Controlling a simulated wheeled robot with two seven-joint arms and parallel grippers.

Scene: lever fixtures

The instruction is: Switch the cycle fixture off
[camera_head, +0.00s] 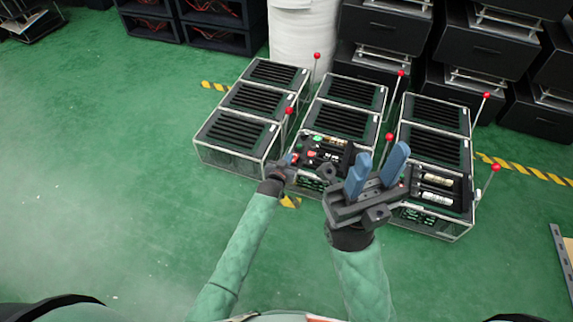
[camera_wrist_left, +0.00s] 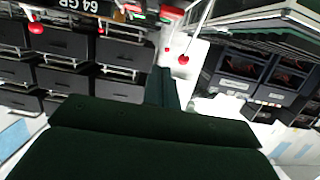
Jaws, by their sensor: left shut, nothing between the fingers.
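Fixtures in black, wire-framed cases stand in three rows on the floor, with thin levers tipped by red balls. The front middle fixture (camera_head: 328,146) has coloured buttons and lights on top. A lever with a red ball (camera_head: 289,110) rises at its left side. My left gripper (camera_head: 292,159) is shut and empty, low beside that lever; I cannot tell whether they touch. In the left wrist view, a red ball (camera_wrist_left: 183,59) on a rod shows beyond the dark fingers. My right gripper (camera_head: 379,160) is open and empty in front of the fixtures, partly hiding the middle and right rows. No label names the cycle fixture legibly.
More red-balled levers stand between and beside the rows, such as one at the front right (camera_head: 495,167). Black storage boxes (camera_head: 485,45) and a white wrapped column (camera_head: 300,40) stand behind. Green floor (camera_head: 100,170) is clear on the left.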

